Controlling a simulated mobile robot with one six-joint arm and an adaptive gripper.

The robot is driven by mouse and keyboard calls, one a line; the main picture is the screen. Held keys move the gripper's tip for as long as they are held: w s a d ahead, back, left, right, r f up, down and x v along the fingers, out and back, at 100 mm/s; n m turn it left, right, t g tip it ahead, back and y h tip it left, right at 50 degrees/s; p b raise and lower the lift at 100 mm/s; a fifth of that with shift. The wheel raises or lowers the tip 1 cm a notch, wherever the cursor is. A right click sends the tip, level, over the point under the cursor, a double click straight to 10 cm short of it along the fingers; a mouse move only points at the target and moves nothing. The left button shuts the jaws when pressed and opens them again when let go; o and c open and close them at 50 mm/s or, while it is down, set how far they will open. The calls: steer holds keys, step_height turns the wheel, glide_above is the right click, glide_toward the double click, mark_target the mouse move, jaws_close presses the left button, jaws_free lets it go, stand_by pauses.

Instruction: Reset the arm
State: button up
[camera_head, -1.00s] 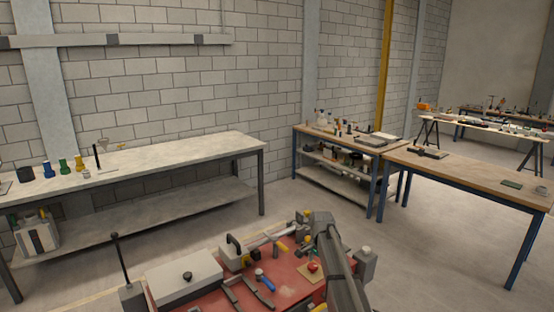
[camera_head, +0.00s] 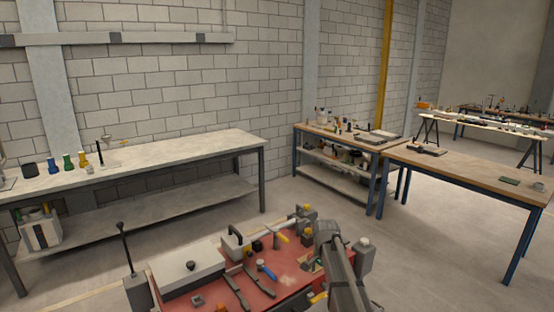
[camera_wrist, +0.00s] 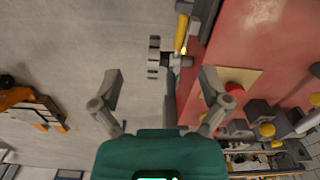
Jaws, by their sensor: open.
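My gripper (camera_wrist: 160,88) shows in the wrist view with its two fingers spread wide apart and nothing between them. Its teal body fills the bottom middle of that view. Grey floor lies behind the left finger, and the right finger overlaps the edge of a red surface. In the head view my arm (camera_head: 342,270) rises at the bottom, right of middle, over the right side of the red surface (camera_head: 290,268). I cannot make out the fingers there.
On the red surface lie a blue-handled tool (camera_head: 266,271), dark pliers (camera_head: 236,288) and a pale box (camera_head: 188,268). A red button (camera_wrist: 234,89) is by the right finger.

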steer(key=s+f+n+b, duration=0.3)
steer(key=s+n, duration=0.1)
steer(key=s, duration=0.8)
steer(key=s+d+f+n+b, duration=0.1)
steer(key=s+f+n+b, duration=0.3)
steer(key=s, duration=0.8)
steer(key=shift+d+f+n, duration=0.15)
steer(key=shift+n, duration=0.35)
steer(key=shift+s, duration=0.1)
